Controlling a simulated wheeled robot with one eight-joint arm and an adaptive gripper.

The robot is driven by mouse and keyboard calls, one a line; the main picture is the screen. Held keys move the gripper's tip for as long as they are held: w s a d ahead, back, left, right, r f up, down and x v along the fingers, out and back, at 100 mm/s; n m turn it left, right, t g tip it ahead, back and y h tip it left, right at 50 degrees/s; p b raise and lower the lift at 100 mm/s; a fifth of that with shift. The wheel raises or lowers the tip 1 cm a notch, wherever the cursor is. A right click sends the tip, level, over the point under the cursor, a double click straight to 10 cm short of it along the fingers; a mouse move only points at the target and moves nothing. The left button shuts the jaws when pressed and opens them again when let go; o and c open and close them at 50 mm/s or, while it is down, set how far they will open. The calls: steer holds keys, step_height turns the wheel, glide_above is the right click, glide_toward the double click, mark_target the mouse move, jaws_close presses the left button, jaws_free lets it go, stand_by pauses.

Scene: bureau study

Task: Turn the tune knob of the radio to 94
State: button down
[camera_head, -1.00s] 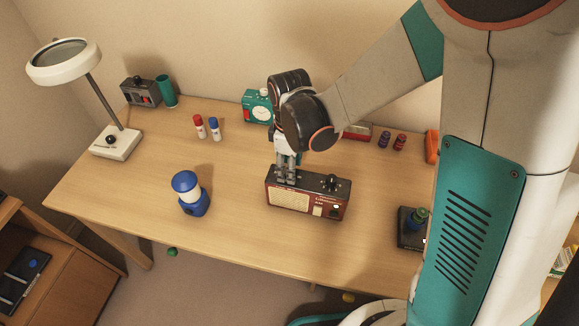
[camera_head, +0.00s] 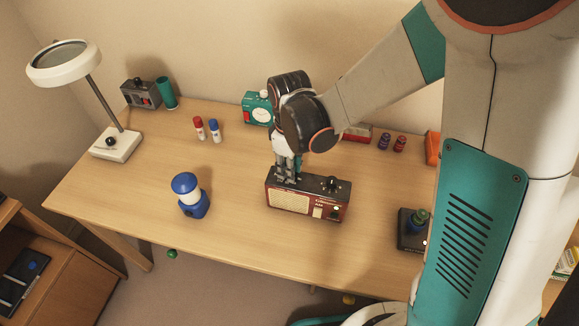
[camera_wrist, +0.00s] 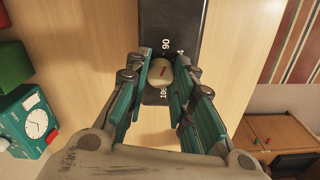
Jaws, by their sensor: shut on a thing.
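The radio (camera_head: 292,203) is a dark box with a red and cream front, standing on the desk. My gripper (camera_head: 287,178) points down at the left part of its top. In the wrist view, my gripper (camera_wrist: 168,80) is shut on a cream tune knob (camera_wrist: 160,72) with a small red mark. The knob sits on the radio's black top (camera_wrist: 172,22). White dial numbers show around it: 90 beyond the knob, a partly hidden number ending in 4 to its right, and one starting with 10 on the near side. The exact setting cannot be read.
A second, black knob (camera_head: 331,183) stands on the radio's right part. A blue lantern (camera_head: 188,196) stands to the left, and a teal clock or timer (camera_head: 258,108) behind. A dark device (camera_head: 411,234) is at the right. The desk (camera_head: 235,220) is clear around the radio.

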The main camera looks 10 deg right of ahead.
steer(key=m, duration=0.5)
steer(key=shift+m, duration=0.4)
stand_by(0.3)
steer(key=c, duration=1.3)
jaws_free()
steer(key=shift+c, duration=0.2)
steer(key=shift+r, duration=3.7)
